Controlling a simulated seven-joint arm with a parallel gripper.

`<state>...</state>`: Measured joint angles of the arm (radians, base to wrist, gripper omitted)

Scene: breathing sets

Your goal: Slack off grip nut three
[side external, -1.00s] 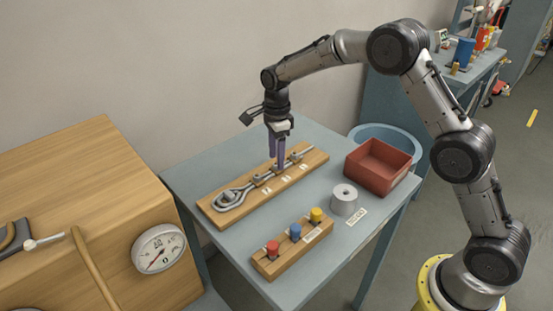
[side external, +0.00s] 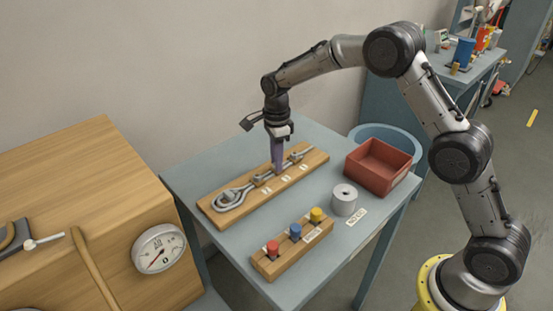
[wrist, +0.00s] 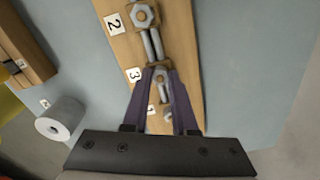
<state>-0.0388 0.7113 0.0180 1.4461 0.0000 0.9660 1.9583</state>
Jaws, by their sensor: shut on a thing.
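A wooden board (side external: 218,221) on the blue-grey table carries a metal rod with a looped eye (side external: 229,197) at its left end and several nuts along it. Number cards 2 (wrist: 115,24), 3 (wrist: 133,75) and 1 (wrist: 151,110) lie beside the nuts. My gripper (side external: 277,172) points down at the middle of the board. In the wrist view, its purple fingers (wrist: 160,73) stand on both sides of the nut by card 3 (wrist: 160,84), shut on it. The nut by card 2 (wrist: 145,15) is clear of the fingers. In the side view, the fingers hide the gripped nut.
A block with red, blue and yellow knobs (side external: 295,249) stands in front. A grey cylinder (side external: 344,200) and a red open bin (side external: 379,168) stand to the right. A wooden cabinet with a dial gauge (side external: 158,249) is at left. Bare table lies between board and block.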

